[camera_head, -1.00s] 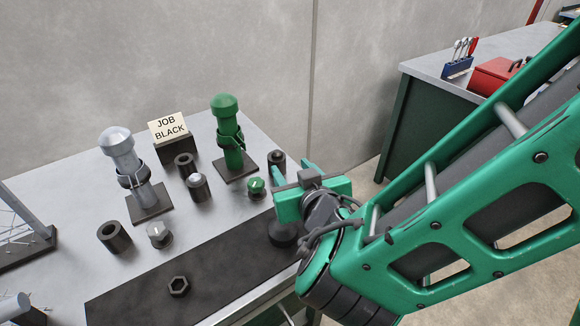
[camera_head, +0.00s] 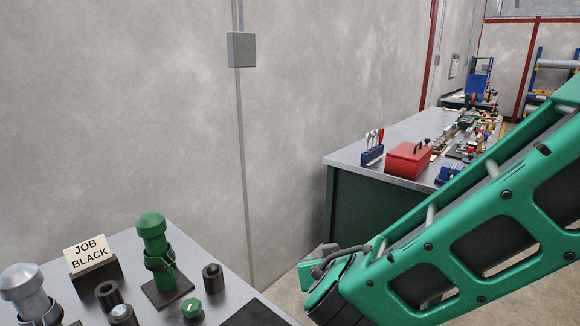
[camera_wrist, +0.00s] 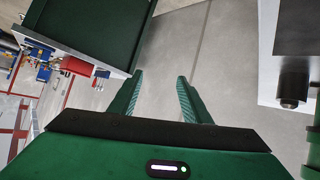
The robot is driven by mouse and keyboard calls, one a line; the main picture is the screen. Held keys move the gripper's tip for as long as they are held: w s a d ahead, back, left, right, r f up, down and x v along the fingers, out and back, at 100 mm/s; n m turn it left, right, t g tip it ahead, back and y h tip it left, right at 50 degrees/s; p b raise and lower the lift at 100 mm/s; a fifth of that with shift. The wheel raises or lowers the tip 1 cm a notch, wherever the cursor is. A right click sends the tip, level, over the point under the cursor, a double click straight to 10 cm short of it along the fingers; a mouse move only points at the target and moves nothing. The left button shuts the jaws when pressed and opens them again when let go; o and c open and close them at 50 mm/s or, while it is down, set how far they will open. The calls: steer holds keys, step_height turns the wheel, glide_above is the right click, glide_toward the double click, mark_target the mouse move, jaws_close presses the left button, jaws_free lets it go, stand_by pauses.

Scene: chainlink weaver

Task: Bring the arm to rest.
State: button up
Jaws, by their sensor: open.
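My green arm reaches in from the right in the head view. My gripper (camera_wrist: 160,98) shows in the wrist view with its two green fingers apart and nothing between them. Bare floor and wall lie beyond the fingers. In the head view the fingers are hidden; only the wrist end of the arm shows, low and right of the near bench (camera_head: 215,290).
A second bench (camera_head: 350,205) at the back right carries a red toolbox (camera_head: 408,160). Floor shows between the benches.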

steer(key=s+d+f+m+g+h, duration=0.1)
steer(key=s+d+m+g+h, duration=0.15)
steer(key=d, duration=1.05)
steer(key=s+d+m+g+h, duration=0.2)
steer(key=s+d+m+g, duration=0.15)
steer(key=d, duration=0.95)
steer(key=s+d+m+g+y, duration=0.1)
steer(key=s+d+g+y, duration=0.1)
steer(key=s, duration=0.8)
steer(key=s+d+r+m+g+y, duration=0.1)
steer(key=s+d, duration=0.4)
steer(key=s, duration=0.5)
steer(key=g+y, duration=0.1)
steer(key=g, duration=0.1)
steer(key=shift+r+m+g+y, duration=0.25)
steer(key=shift+m+g+y, duration=0.05)
steer(key=shift+y, duration=0.05)
